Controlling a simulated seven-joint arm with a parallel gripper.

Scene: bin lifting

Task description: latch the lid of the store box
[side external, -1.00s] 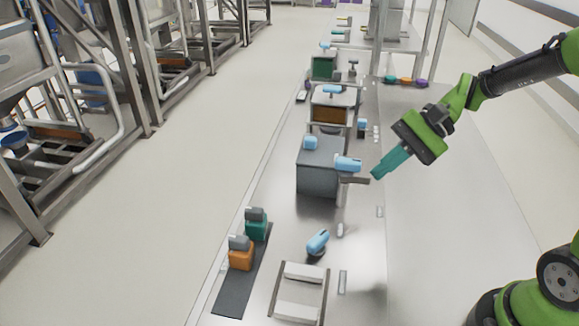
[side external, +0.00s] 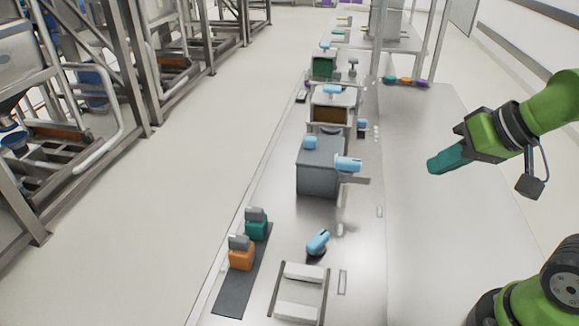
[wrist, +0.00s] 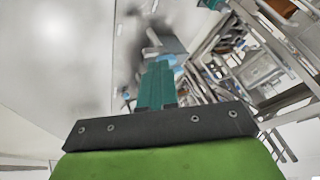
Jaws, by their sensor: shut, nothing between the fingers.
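A grey box (side external: 317,180), which looks like the store box, stands on the bench with its flat lid (side external: 322,150) down. A light-blue knob (side external: 310,143) sits on the lid. A light-blue handle (side external: 348,164) is at the box's right side, above a short grey plate (side external: 356,180); I cannot tell whether it is latched. My gripper (side external: 433,166) is shut and empty, in the air well to the right of the box. In the wrist view its teal fingers (wrist: 157,82) are together, with the box area blurred beyond the tips.
Behind the box stand a brown-fronted box (side external: 330,112) and a green box (side external: 322,67). In front are a blue-handled piece (side external: 318,242), a white-and-grey frame (side external: 299,290), and orange (side external: 241,259) and green (side external: 257,227) blocks on a dark mat. The bench right of the box is clear.

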